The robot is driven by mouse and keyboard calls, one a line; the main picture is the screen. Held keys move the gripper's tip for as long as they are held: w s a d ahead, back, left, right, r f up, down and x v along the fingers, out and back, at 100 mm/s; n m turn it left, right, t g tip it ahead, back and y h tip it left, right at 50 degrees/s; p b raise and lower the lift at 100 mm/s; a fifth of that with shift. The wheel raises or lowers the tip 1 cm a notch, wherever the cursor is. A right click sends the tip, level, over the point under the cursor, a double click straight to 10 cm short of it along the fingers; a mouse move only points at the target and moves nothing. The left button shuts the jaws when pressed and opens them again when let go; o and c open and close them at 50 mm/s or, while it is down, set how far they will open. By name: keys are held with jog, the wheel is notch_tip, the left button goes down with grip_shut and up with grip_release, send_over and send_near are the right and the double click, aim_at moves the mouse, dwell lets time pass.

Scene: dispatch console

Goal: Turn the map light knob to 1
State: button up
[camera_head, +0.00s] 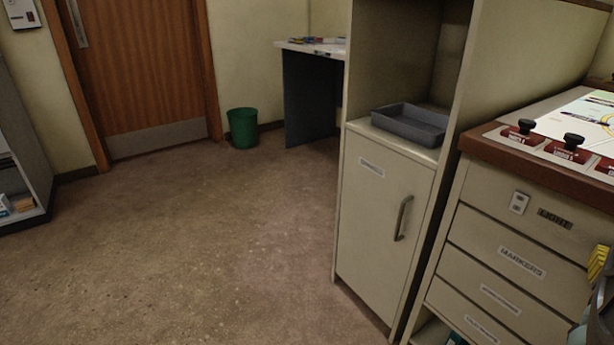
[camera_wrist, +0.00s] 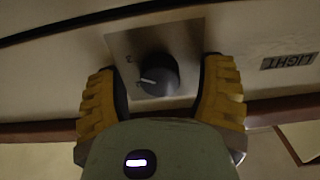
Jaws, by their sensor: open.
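The dark round map light knob (camera_wrist: 158,75) sits on a square metal plate (camera_wrist: 122,42) in the wrist view. A pale pointer line on it points to the picture's left. A small mark shows on the plate up and left of the knob; I cannot read it surely. My gripper (camera_wrist: 162,70) is open, with one yellow finger on each side of the knob and visible gaps between. The LIGHT label (camera_wrist: 288,61) is right of the plate and looks upside down. In the head view the label (camera_head: 555,218) is on the console front; my gripper (camera_head: 598,262) is partly cut off, and the knob is not visible.
Labelled drawers (camera_head: 522,262) lie below the label, and a small switch plate (camera_head: 519,203) is left of it. Black knobs (camera_head: 567,146) stand on the console top. A cabinet (camera_head: 385,215) with a grey tray (camera_head: 375,124) stands left. The floor farther left is clear.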

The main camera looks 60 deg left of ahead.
jog(key=shift+s+a, duration=0.1)
jog(key=shift+s, duration=0.05)
jog(key=shift+c, duration=0.3)
jog(key=shift+f, duration=0.1)
grip_shut()
jog(key=shift+n, duration=0.3)
jog(key=n, duration=2.3)
jog(key=shift+n, duration=0.3)
dwell(0.4)
